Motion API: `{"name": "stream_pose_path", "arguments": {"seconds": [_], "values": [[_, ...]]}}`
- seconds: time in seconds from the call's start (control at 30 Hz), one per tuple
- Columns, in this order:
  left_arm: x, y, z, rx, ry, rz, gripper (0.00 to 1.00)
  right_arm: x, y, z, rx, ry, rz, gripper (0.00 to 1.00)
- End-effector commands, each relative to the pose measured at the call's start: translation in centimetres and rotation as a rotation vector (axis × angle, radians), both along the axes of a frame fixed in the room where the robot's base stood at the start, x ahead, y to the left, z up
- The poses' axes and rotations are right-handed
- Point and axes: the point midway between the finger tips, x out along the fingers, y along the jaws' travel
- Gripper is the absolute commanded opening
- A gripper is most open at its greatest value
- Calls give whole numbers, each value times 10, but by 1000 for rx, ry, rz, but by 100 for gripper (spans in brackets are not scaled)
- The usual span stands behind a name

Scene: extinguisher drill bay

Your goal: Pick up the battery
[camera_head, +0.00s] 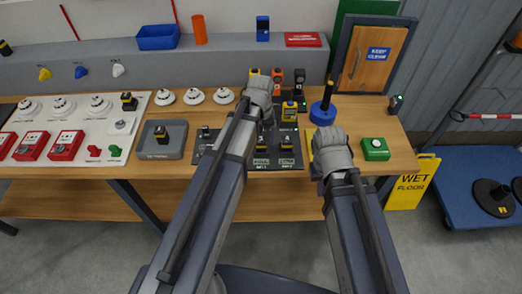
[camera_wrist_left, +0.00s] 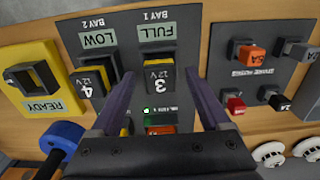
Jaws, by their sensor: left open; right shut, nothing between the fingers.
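The black-and-yellow battery marked 3, 12V (camera_wrist_left: 160,78) stands in Bay 1 of the dark charging panel (camera_wrist_left: 215,45), beside a FULL label. Battery 4 (camera_wrist_left: 90,83) stands in Bay 2 beside a LOW label. Both batteries also show in the head view, 3 (camera_head: 260,147) left of 4 (camera_head: 286,146). My left gripper (camera_wrist_left: 157,80) is open, its fingers on either side of battery 3 in the picture; I cannot tell how far apart they are in depth. In the head view its wrist (camera_head: 260,92) is behind the panel. My right gripper (camera_head: 328,150) is shut and empty, right of the panel.
A yellow READY pad (camera_wrist_left: 65,105) adjoins the panel, near a blue round stand (camera_head: 322,113). A grey tray (camera_head: 170,154) holds a dark block at left. A green box (camera_head: 375,149) sits at right. Several upright devices stand behind the panel. A wet-floor sign (camera_head: 413,183) stands beside the bench.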

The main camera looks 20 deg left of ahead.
Motion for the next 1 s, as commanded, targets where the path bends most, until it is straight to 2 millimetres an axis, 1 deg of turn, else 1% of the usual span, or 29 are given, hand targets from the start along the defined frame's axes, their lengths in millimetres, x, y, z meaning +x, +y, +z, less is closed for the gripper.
{"name": "stream_pose_path", "arguments": {"seconds": [0.03,0.1,0.37,0.47,1.0], "values": [[0,0,-12,0,0,0,80,0,0,-12,0,0,0,0],[0,0,-16,0,0,0,80,0,0,-16,0,0,0,0],[0,0,-14,0,0,0,80,0,0,-14,0,0,0,0],[0,0,-14,0,0,0,70,0,0,-14,0,0,0,0],[0,0,-14,0,0,0,9,0,0,-14,0,0,0,0]]}}
